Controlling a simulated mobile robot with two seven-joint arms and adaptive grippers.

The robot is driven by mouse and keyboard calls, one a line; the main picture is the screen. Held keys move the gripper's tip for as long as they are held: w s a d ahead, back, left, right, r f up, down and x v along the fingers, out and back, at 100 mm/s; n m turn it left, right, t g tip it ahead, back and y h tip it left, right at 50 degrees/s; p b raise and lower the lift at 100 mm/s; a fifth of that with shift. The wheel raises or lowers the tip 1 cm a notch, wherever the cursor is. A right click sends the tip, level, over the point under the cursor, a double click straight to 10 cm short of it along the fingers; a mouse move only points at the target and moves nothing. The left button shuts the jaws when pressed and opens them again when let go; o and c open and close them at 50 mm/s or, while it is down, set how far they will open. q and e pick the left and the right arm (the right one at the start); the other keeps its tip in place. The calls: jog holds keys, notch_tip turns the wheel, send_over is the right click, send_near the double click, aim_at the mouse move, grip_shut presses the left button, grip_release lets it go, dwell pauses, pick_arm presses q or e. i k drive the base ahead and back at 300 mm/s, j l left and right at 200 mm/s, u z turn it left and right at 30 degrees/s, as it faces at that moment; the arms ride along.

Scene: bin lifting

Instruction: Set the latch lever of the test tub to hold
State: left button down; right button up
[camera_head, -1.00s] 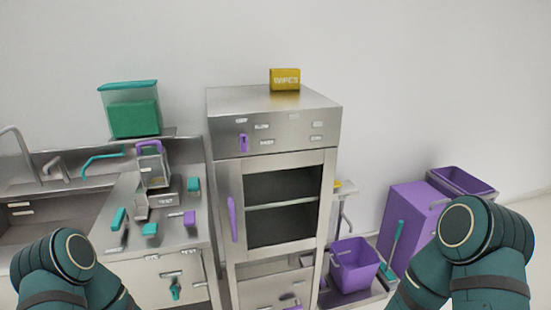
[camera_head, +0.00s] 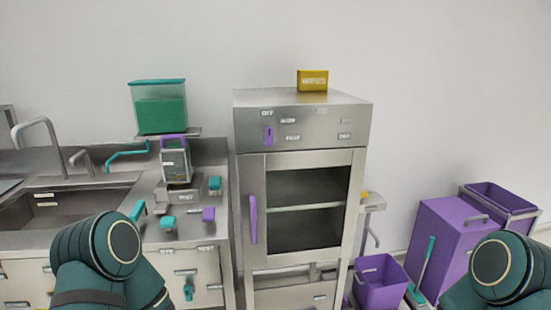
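The front of the steel counter (camera_head: 213,275) carries small labels, too small to read surely, and a teal lever (camera_head: 188,288) hangs below them. On the counter top, a label reading TEST (camera_head: 186,198) sits beneath a clear-sided container (camera_head: 176,163) with a purple handle. Teal knobs (camera_head: 168,222) (camera_head: 215,185) and a purple knob (camera_head: 208,214) stand nearby. I cannot tell which part is the test tub or its latch lever. Both my forearms show at the lower edge, left and right; neither gripper is in view.
A steel cabinet (camera_head: 303,118) with a purple handle (camera_head: 253,219) stands right of the counter, a yellow box (camera_head: 312,81) on top. A sink (camera_head: 60,204) lies left. Purple bins (camera_head: 381,283) (camera_head: 440,237) stand at right. A teal-lidded tank (camera_head: 159,107) sits on a shelf.

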aim_at(139, 209)
jog(key=u, duration=1.15)
